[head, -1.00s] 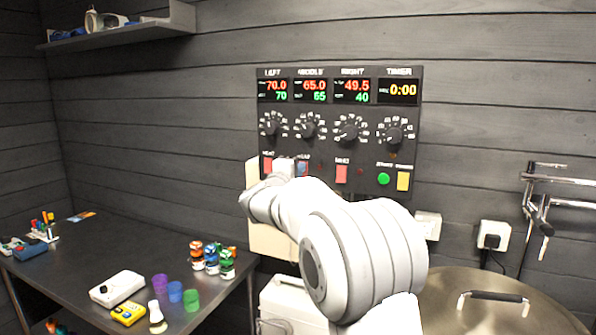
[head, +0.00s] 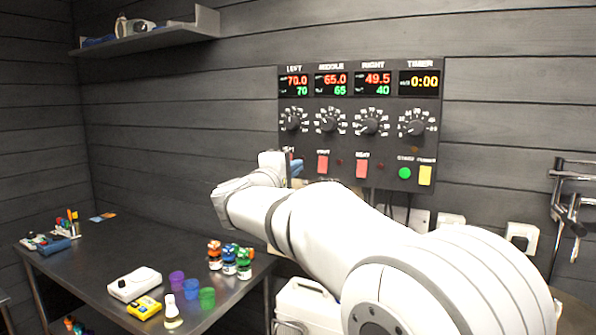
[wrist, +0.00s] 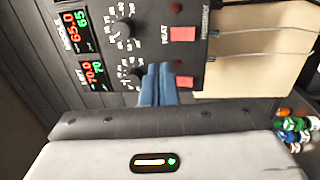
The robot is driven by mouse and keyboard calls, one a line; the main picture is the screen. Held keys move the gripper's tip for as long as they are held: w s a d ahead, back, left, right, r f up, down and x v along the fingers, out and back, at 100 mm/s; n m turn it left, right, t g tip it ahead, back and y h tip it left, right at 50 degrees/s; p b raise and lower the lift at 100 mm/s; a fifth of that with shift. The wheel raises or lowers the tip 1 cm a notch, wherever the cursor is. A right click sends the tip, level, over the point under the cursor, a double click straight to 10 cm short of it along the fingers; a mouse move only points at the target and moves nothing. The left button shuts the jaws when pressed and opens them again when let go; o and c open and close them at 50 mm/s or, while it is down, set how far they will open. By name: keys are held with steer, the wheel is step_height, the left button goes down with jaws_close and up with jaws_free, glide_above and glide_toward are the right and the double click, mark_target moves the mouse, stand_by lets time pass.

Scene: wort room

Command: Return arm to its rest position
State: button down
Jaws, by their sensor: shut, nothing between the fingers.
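My arm reaches from the lower right of the head view toward the wall panel. My gripper (head: 295,164) shows only in part there, beyond the wrist, in front of the lower left of the control panel (head: 345,142). In the wrist view my gripper's blue fingers (wrist: 158,84) are together, with nothing between them. They are in front of the panel, which also shows there (wrist: 140,40), between the left dial and a red switch (wrist: 182,82). Whether they touch the panel cannot be told.
A dark table (head: 100,253) at left bears small bottles (head: 229,258), coloured cups (head: 191,289), a white device (head: 134,284) and a yellow meter (head: 145,307). A shelf (head: 150,38) hangs above. Metal pipes (head: 572,205) and outlets (head: 521,237) are on the wall at right.

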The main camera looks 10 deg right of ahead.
steer(key=s+d+f+m+g+y, duration=0.25)
steer(key=s+d+f+g, duration=0.3)
steer(key=s+f, duration=0.35)
steer(key=s+d+f+m+g+y, duration=0.1)
steer(key=s+d+f+m+g, duration=0.25)
steer(key=s+d+f, duration=0.4)
steer(key=s+a+f+m+g+y, duration=0.2)
steer(key=s+a+f+y, duration=0.1)
steer(key=s+f, duration=0.4)
steer(key=s+a+f+m+g+y, duration=0.1)
steer(key=s+a+f+m+y, duration=0.2)
steer(key=s+f, duration=0.5)
steer(key=s+y, duration=0.1)
steer(key=s, duration=0.2)
steer(key=shift+s+a+g, duration=0.35)
steer(key=shift+s+g, duration=0.05)
